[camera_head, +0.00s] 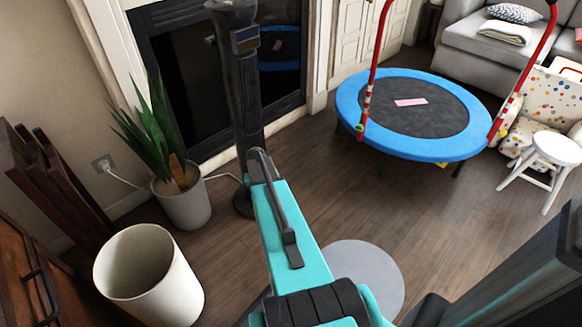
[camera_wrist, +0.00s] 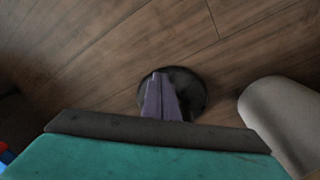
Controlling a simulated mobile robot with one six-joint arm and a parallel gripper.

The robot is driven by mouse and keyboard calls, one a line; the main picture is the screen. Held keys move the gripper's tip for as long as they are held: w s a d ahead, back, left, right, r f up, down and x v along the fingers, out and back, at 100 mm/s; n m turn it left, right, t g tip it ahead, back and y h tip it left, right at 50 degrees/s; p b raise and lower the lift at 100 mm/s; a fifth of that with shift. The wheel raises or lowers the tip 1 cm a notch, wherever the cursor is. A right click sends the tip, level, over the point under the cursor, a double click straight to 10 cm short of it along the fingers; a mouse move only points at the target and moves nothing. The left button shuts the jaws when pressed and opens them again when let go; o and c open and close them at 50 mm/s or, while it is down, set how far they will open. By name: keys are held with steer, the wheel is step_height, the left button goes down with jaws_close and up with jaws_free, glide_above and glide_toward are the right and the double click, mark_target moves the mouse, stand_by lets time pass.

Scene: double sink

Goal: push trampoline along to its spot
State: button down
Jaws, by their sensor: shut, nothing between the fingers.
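The trampoline (camera_head: 420,112) stands on the wood floor at the upper right of the head view. It has a blue round rim, a black mat and a red handle frame. A small pink piece lies on its mat. My teal arm reaches up the middle of the head view, left of the trampoline and well apart from it. My gripper (camera_wrist: 161,78) shows in the wrist view as two purple fingers, shut and empty, pointing down over a dark round base. The fingertips are not clear in the head view. No marked spot for the trampoline is evident.
A dark column (camera_head: 238,90) stands near the arm's far end, before the fireplace. A potted plant (camera_head: 185,205) and white bin (camera_head: 148,270) are at left. A white stool (camera_head: 549,152), patterned chair (camera_head: 550,95) and sofa (camera_head: 480,35) are at right.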

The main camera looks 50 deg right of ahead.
steer(key=s+a+f+n+g+y, duration=0.1)
steer(key=a+f, duration=0.1)
steer(key=a, duration=0.5)
steer(key=s+a+f+n, duration=0.1)
steer(key=s+a+f, duration=0.15)
steer(key=a, duration=0.35)
steer(key=s+a+f+n+g, duration=0.2)
steer(key=s+a+f+n, duration=0.1)
steer(key=s+a, duration=0.7)
steer(key=s+a+f+n+g, duration=0.1)
steer(key=s+a+f+n, duration=0.2)
steer(key=s+a, duration=0.7)
steer(key=a, duration=0.6)
steer(key=shift+a+f+n+g, duration=0.2)
steer(key=shift+f+n+g, duration=0.15)
steer(key=shift+n+g, duration=0.05)
steer(key=shift+s, duration=0.15)
